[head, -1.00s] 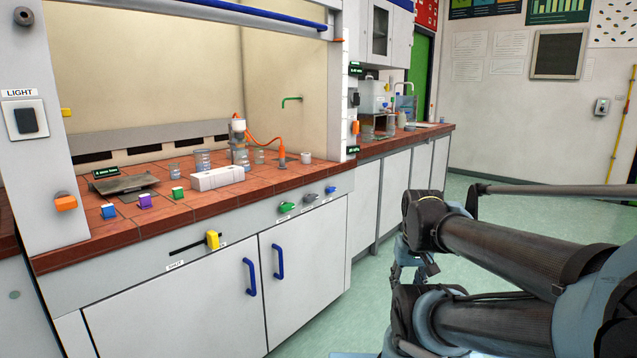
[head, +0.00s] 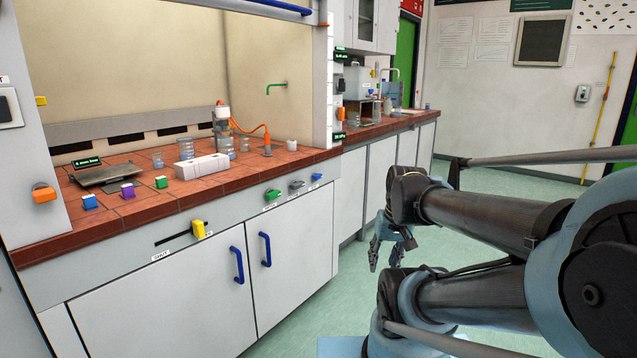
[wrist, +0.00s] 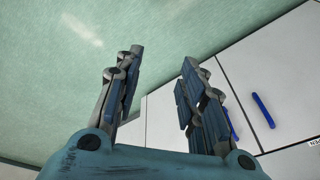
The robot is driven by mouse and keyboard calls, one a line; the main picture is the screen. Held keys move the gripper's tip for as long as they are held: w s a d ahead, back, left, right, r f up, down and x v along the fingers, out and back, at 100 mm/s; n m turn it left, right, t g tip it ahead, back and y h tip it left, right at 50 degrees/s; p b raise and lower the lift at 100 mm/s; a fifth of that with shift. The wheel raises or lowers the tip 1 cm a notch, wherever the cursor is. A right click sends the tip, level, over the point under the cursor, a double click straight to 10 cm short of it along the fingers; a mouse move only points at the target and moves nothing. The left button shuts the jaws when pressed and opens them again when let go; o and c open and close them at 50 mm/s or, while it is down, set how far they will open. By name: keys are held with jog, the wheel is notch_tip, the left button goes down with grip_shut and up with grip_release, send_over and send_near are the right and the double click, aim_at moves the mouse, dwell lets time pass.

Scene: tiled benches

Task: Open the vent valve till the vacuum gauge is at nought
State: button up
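A row of small knobs sits on the bench's front panel in the head view: a green knob (head: 272,195), a grey knob (head: 296,186) and a blue-and-grey knob (head: 317,177). Their labels are too small to read, so I cannot tell which is the vent valve. Two small dark displays, an upper one (head: 341,54) and a lower one (head: 338,137), are on the hood's right post. Their readings are unclear, and I cannot tell which is the vacuum gauge. My gripper (wrist: 162,58) is open and empty, over the floor, right of the bench and apart from the knobs.
A flask (head: 221,130) with an orange hose (head: 250,130) stands on the tiled bench (head: 120,205), near a white block (head: 202,166). A yellow slider (head: 198,229) is on the front panel. Blue door handles (head: 238,266) stick out below.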

jog(key=w+a+r+m+t+y, duration=0.1)
jog(key=w+a+r+y, duration=0.15)
jog(key=w, duration=0.65)
jog(key=w+a+r+m+t+y, duration=0.1)
jog(key=w+a+r+y, duration=0.2)
jog(key=w, duration=0.6)
jog(key=w+a+r+m+t+y, duration=0.15)
jog(key=w+a, duration=0.25)
jog(key=w, duration=0.5)
jog(key=m+t+y, duration=0.4)
jog(key=t+y, duration=0.1)
jog(key=y, duration=0.1)
send_near(317, 179)
jog(key=x, duration=1)
jog(key=shift+w, duration=0.15)
grip_shut()
